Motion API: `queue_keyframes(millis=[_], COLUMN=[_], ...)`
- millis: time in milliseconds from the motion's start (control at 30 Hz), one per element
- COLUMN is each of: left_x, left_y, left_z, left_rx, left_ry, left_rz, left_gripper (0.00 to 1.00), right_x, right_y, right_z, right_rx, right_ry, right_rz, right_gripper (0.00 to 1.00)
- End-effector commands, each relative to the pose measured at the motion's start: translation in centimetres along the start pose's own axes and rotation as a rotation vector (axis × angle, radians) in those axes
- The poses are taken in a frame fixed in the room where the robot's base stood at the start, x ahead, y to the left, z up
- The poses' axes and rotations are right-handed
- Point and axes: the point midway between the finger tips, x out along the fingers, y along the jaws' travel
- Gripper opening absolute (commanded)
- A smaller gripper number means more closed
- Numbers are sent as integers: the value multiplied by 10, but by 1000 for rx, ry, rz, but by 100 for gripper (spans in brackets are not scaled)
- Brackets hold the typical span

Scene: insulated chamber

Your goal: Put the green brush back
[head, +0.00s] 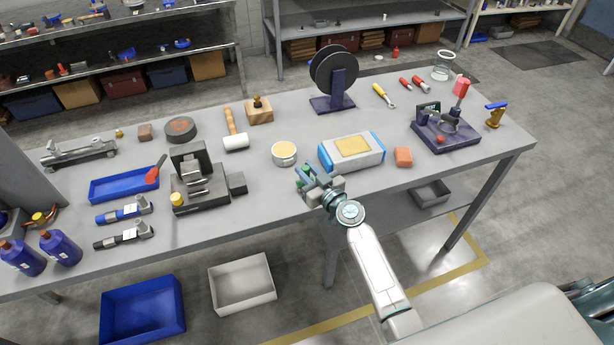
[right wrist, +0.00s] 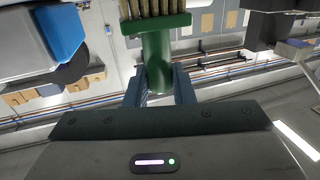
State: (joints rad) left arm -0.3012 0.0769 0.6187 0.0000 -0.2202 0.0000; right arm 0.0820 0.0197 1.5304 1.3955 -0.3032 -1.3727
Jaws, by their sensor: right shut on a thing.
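The green brush (right wrist: 163,48) is between the fingers of my right gripper (right wrist: 159,88) in the right wrist view. Its green handle is gripped and its pale bristles point to the top of that view, cut by the frame edge. In the head view my right gripper (head: 320,186) is over the front edge area of the workbench (head: 270,205), just left of the blue and white box. Only small green bits of the brush (head: 303,182) show there; the fingers hide the rest. My left gripper is not in view.
The blue and white box (head: 372,160) is close to the right of my gripper. A round tin (head: 284,153) stands behind left, and a black vise-like fixture (head: 200,185) farther left. A blue tray (head: 125,184) is at the left.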

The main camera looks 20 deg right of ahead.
Motion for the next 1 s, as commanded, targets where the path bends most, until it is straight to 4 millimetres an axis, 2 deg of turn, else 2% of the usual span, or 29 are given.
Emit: queue_keyframes(millis=[467,500,567,600,1000], left_x=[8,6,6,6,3], left_y=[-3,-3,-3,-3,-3], left_z=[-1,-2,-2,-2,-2], left_rx=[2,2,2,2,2], left_ry=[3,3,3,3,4], left_rz=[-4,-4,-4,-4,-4], left_gripper=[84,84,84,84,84], right_x=[0,0,0,0,-4], right_y=[0,0,0,0,0], right_z=[8,6,6,6,4], right_rx=[0,1,0,0,-2], right_ry=[2,2,1,1,0], right_rz=[0,0,0,0,0], right_gripper=[0,30,42,44,44])
